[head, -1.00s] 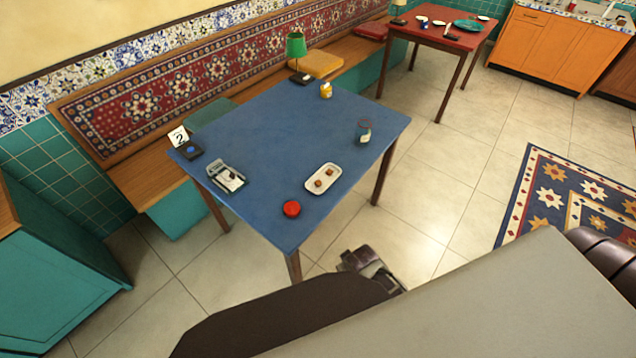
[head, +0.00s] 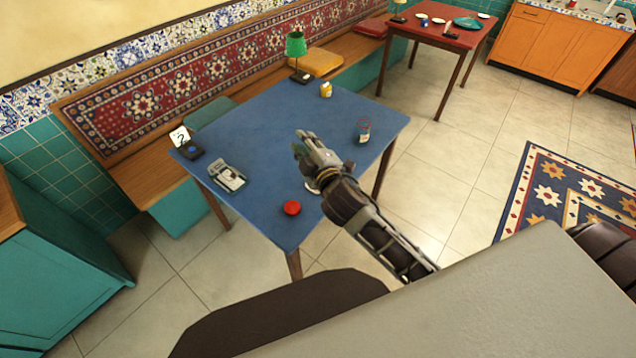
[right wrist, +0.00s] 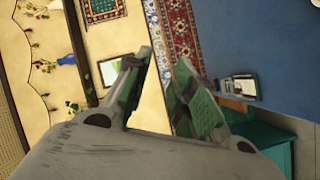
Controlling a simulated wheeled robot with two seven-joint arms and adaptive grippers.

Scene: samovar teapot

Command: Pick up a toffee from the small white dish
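The small white dish (head: 312,186) is on the blue table, almost wholly hidden behind my right gripper and wrist in the head view; only a bit of its rim shows. The toffees are hidden now. My right gripper (head: 304,146) is above the table, over the dish area as seen from the head. In the right wrist view its two green-padded fingers (right wrist: 163,95) stand apart with nothing between them, facing the wall and bench side. No toffee or dish shows in the right wrist view. My left gripper is not in view.
On the blue table (head: 270,125) stand a red round item (head: 292,208), a grey holder (head: 229,178), a glass jar (head: 363,131), a yellow jar (head: 326,90), a green lamp (head: 296,46) and a number sign (head: 180,137). The table's middle left is clear.

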